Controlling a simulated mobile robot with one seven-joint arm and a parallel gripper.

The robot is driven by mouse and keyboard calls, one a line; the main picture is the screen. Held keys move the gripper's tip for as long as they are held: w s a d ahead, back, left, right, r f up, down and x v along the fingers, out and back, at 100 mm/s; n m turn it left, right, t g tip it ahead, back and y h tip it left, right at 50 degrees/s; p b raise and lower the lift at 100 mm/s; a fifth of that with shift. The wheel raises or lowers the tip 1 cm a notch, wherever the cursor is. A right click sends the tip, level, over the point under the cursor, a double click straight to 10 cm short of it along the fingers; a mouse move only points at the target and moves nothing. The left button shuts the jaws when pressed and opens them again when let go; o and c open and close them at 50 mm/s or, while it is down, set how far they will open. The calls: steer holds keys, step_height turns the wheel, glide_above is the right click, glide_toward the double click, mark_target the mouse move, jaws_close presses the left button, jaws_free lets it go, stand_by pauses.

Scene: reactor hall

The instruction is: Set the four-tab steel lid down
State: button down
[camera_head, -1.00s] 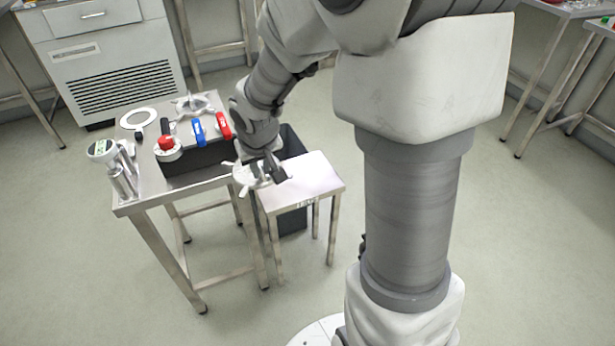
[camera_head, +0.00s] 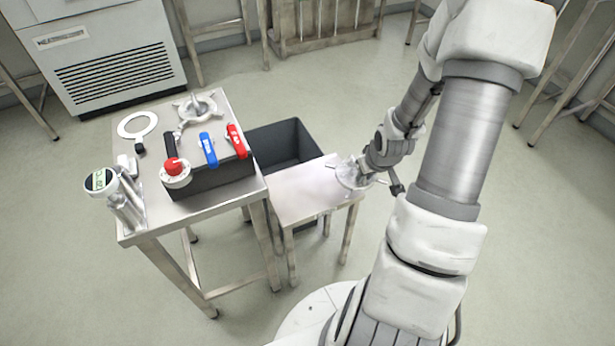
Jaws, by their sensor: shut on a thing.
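The four-tab steel lid (camera_head: 346,172) is a pale round plate with tabs sticking out. It is at the far right end of the small low table (camera_head: 300,195). My gripper (camera_head: 364,172) is shut on the lid from its right side. The lid appears to overlap the table's right edge; I cannot tell whether it touches the top. My gripper's fingers are small and partly hidden by the wrist. The low table's top is otherwise bare.
A dark open bin (camera_head: 283,145) stands behind the low table.

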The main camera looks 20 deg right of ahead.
steer(key=shift+d+f, duration=0.15)
steer(key=shift+d, duration=0.05)
steer(key=shift+w+a+f, duration=0.15)
steer(key=shift+w+f, duration=0.1)
steer(key=w+a+f+b, duration=0.1)
steer(key=w+a+f, duration=0.1)
steer(key=w, duration=0.1)
steer(key=w+a+f+b, duration=0.1)
steer(key=w+a+f, duration=0.1)
steer(key=w, duration=0.1)
steer(key=w+a+f+b, duration=0.1)
steer(key=w+f+b, duration=0.1)
steer(key=w, duration=0.1)
steer(key=shift+a+f, duration=0.2)
steer(key=shift+a, duration=0.2)
step_height(320, 180, down, 4)
steer(key=shift+w+f+b, duration=0.1)
steer(key=shift+b, duration=0.8)
steer(key=c, duration=0.8)
jaws_free()
